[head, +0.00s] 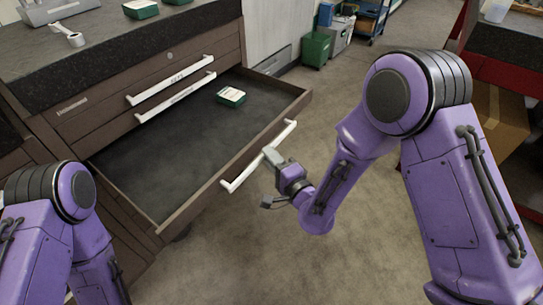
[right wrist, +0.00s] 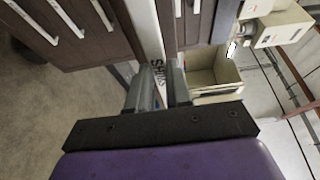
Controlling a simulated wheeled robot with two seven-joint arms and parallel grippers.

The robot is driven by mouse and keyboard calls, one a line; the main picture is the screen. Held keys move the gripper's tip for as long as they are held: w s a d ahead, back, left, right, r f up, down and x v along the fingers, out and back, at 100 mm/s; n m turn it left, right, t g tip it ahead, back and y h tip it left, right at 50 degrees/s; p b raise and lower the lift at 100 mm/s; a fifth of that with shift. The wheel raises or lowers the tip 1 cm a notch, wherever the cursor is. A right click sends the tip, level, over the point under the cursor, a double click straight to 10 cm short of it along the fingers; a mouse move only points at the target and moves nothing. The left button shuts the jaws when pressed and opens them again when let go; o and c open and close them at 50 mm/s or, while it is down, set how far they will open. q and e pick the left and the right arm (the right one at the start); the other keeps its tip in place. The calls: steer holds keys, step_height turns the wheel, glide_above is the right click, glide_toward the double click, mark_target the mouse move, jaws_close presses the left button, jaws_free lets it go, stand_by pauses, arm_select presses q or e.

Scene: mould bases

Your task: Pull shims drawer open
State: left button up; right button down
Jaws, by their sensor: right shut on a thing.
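The shims drawer (head: 168,150) stands pulled out from the brown cabinet, its dark inside open to view in the head view. A small green and white box (head: 231,96) lies inside towards the back right. My right gripper (head: 271,156) is shut on the drawer's long white handle (head: 241,174), near its middle. In the right wrist view, the two fingers (right wrist: 158,88) sit on either side of the white handle (right wrist: 146,28), which bears the letters "SHIMS". My left arm shows at the lower left of the head view, but its gripper is out of view.
Other drawers with white handles (head: 172,88) are shut above the open one. The dark countertop (head: 110,45) carries green boxes (head: 141,9) and a white tool (head: 68,34). A green bin (head: 317,49) stands farther back. Grey floor is clear before the drawer.

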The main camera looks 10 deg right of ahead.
steer(key=c, duration=1)
jaws_free()
steer(key=shift+c, duration=0.2)
steer(key=v, duration=1)
steer(key=shift+s+b, duration=0.25)
steer(key=shift+b, duration=0.2)
steer(key=shift+d, duration=0.15)
